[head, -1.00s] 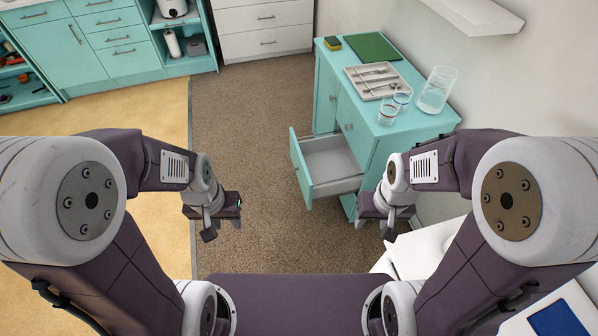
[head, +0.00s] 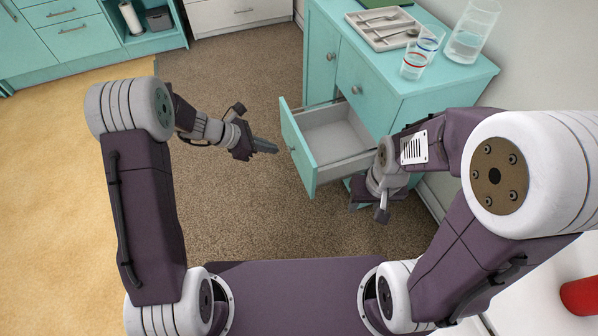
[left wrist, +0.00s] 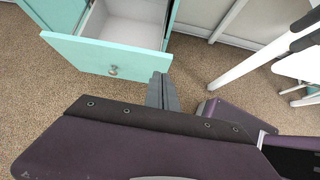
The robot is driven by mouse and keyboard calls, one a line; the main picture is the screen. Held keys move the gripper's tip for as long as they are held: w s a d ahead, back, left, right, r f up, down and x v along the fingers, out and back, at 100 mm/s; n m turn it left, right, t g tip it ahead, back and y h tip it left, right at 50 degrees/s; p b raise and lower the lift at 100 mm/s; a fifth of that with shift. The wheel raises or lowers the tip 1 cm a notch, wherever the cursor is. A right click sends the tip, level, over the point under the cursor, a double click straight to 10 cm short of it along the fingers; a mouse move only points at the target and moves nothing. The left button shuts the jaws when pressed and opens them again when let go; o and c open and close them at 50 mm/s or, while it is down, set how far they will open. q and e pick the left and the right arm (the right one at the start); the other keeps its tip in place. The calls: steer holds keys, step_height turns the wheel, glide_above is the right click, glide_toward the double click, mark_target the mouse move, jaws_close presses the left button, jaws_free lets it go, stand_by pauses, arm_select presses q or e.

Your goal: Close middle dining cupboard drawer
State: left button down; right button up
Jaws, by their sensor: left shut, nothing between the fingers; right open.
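The teal dining cupboard (head: 440,95) stands at the upper right in the head view. Its drawer (head: 298,152) is pulled out, and its grey inside is empty. In the left wrist view the drawer front (left wrist: 105,55) shows a round knob (left wrist: 113,71). My left gripper (head: 274,148) is shut and empty, pointing right at the drawer front with a small gap between. Its closed fingers also show in the left wrist view (left wrist: 162,92). My right gripper (head: 382,212) is open, hanging low beside the cupboard, right of the drawer; its fingers are partly hidden.
On the cupboard top are a cutlery tray (head: 372,40), two small glasses (head: 413,66) and a large clear glass vessel (head: 470,35). A white surface with a red object (head: 580,296) lies at the lower right.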

arm_select(q)
step_height(320, 180, down, 5)
steer(key=b, duration=0.6)
glide_toward(311, 166)
steer(key=x, duration=0.5)
steer(key=shift+w+a+f, duration=0.1)
steer(key=shift+w+f, duration=0.05)
steer(key=shift+f, duration=0.3)
steer(key=shift+w+d, duration=0.1)
steer(key=shift+d, duration=0.25)
arm_select(e)
step_height(311, 166, down, 8)
steer(key=shift+s+r, duration=0.15)
steer(key=shift+s, duration=0.15)
arm_select(q)
steer(key=shift+r, duration=0.1)
arm_select(e)
steer(key=shift+d, duration=0.1)
